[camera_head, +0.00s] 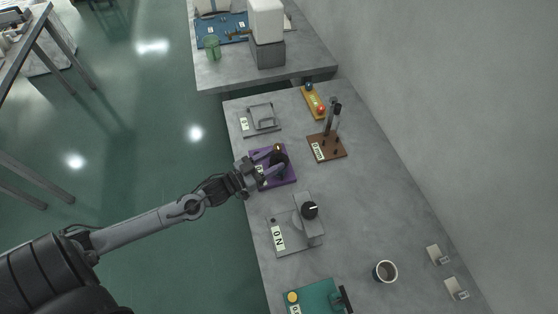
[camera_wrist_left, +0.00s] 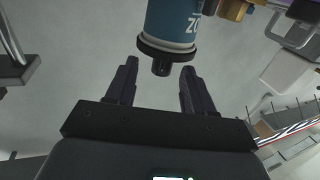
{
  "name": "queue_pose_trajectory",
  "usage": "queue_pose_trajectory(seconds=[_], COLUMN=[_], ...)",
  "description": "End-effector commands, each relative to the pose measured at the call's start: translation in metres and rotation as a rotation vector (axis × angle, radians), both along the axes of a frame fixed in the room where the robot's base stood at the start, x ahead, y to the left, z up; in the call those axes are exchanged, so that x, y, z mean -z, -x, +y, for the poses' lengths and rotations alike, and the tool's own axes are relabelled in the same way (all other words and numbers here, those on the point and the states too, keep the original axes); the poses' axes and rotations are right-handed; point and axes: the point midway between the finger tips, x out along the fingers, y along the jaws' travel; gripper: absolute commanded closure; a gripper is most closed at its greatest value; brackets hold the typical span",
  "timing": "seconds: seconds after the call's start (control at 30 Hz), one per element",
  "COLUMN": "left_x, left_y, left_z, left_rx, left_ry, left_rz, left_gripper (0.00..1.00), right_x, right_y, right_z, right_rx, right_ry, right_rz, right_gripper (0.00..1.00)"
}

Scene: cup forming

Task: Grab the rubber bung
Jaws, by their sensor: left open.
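My left gripper (camera_head: 274,163) is open over the purple base (camera_head: 285,181) on the grey bench. A dark round piece (camera_head: 280,157) shows by its fingers, partly hidden by them. In the left wrist view, the two dark fingers (camera_wrist_left: 158,82) stand apart with a gap between them. Just beyond the tips is a blue cylinder (camera_wrist_left: 172,18) with pale lettering, a black flange and a short black stub (camera_wrist_left: 162,67). The stub is in line with the gap, and nothing is clamped. I cannot tell for sure whether this black end is the rubber bung. My right gripper is not in view.
A grey device with a black knob (camera_head: 309,210) stands on the near side. A brown stand (camera_head: 333,153) with upright rods and a yellow tray (camera_head: 308,97) are beyond. A cup (camera_head: 385,271) and teal base (camera_head: 314,296) are nearer. The bench's right middle is clear.

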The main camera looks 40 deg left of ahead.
Motion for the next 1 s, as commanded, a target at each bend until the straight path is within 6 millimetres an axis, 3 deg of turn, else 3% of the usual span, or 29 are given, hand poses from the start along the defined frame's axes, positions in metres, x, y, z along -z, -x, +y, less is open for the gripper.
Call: queue_pose_trajectory(seconds=[0.23,0.6,0.93,1.0], left_x=[0.000,0.000,0.000,0.000], left_y=[-0.027,-0.032,-0.032,-0.032], left_z=[-0.005,-0.007,-0.007,-0.007], left_rx=[0.000,0.000,0.000,0.000], left_ry=[0.000,0.000,0.000,0.000], left_rz=[-0.003,0.001,0.000,-0.001], left_gripper=[0.47,0.49,0.99,1.00], right_x=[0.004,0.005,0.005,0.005], right_y=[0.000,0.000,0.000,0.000], right_z=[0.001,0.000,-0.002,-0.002], right_rx=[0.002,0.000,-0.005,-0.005], right_ry=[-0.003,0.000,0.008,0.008], right_rz=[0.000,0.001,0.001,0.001], right_gripper=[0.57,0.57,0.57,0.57])
